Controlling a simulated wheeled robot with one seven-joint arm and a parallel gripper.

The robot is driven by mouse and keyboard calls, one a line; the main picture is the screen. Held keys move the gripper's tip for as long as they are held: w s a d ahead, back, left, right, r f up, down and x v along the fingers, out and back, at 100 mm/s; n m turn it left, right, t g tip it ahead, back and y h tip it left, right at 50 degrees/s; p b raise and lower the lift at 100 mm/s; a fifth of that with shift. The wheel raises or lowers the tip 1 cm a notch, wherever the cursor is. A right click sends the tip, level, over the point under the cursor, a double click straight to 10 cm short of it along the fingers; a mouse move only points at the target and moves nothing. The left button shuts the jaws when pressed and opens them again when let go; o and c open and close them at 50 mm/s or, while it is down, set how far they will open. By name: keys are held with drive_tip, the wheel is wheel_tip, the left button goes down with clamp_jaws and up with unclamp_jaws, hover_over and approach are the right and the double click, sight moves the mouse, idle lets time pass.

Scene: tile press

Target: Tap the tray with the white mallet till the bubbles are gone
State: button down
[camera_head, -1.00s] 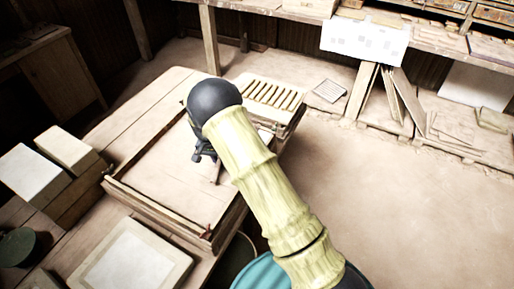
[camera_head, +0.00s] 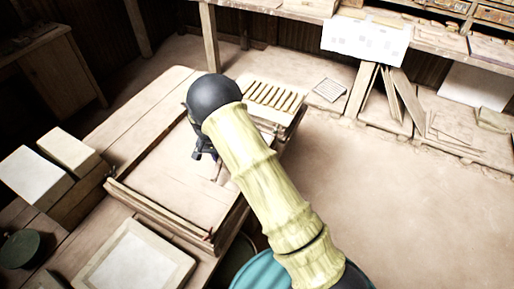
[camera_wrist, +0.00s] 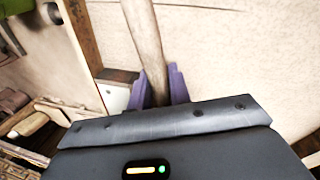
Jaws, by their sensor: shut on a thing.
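The tray (camera_head: 152,210) is a wooden-rimmed frame with a pale, smooth filling, lying on the bench in the head view. My gripper (camera_head: 211,162) hangs over its right part, partly hidden by my arm. In the wrist view, the purple fingers of my gripper (camera_wrist: 155,90) are shut on a pale wooden handle (camera_wrist: 145,35), taken to be the white mallet's. The handle runs away from the fingers to the top edge of the picture. The mallet's head cannot be made out. I cannot make out bubbles in the filling at this size.
A slatted wooden rack (camera_head: 272,95) stands behind the tray. Pale blocks (camera_head: 35,175) and a dark green round pot (camera_head: 20,248) are at the left. A framed white slab (camera_head: 135,262) lies in front. Boards (camera_head: 398,100) lean at the back right; the floor is open.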

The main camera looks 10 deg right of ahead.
wheel_tip(320, 180, down, 4)
drive_tip(key=b, duration=0.2)
drive_tip(key=shift+s+f+b, duration=0.1)
drive_tip(key=shift+f+b, duration=0.05)
drive_tip(key=shift+b, duration=0.15)
drive_tip(key=shift+s+d, duration=0.1)
drive_tip(key=shift+s, duration=0.25)
drive_tip(key=r+p, duration=0.1)
drive_tip(key=r, duration=0.1)
drive_tip(key=w+r+p, duration=0.1)
drive_tip(key=p, duration=0.1)
drive_tip(key=shift+r, duration=0.35)
drive_tip(key=shift+s+r, duration=0.15)
drive_tip(key=shift+r, duration=0.15)
